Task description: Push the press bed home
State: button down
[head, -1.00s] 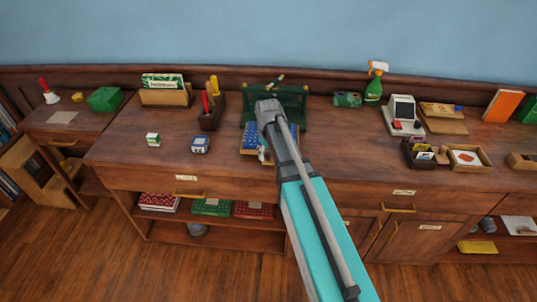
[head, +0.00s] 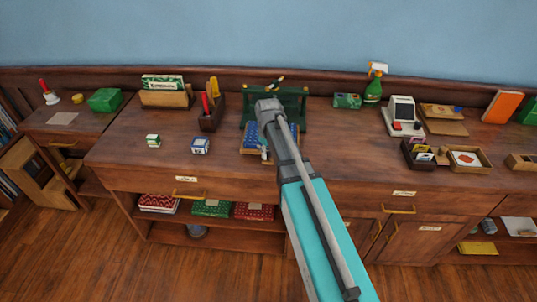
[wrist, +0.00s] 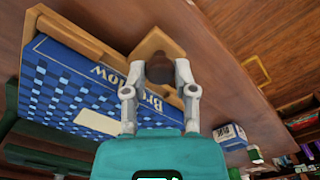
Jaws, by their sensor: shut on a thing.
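The press bed is a light wooden tray (wrist: 88,32) with a dark brown knob (wrist: 159,68) at its front. A blue checked book (wrist: 85,85) with white lettering lies on it. In the head view the bed (head: 248,151) sits on the bench top, its rear part at the green press (head: 295,108). My gripper (wrist: 159,66) is shut on the knob, one finger on each side. In the head view my arm hides much of the bed and press, and the gripper (head: 265,150) shows only in part.
A small blue-and-white box (head: 200,145) and a small green-and-white box (head: 153,141) stand left of the bed. A tool holder (head: 211,118) stands left of the press. A wooden tray (head: 484,163) and other goods lie to the right. The bench front between is clear.

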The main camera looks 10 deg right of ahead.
jog(key=w+d, duration=0.2)
jog(key=w, duration=0.4)
jog(key=w+d, duration=0.2)
jog(key=w, duration=0.4)
jog(key=w+d, duration=0.2)
jog(key=w, duration=0.4)
jog(key=shift+w, duration=0.4)
jog(key=shift+c, duration=2.1)
grip_release()
jog(key=shift+d, duration=0.1)
jog(key=shift+s, duration=0.15)
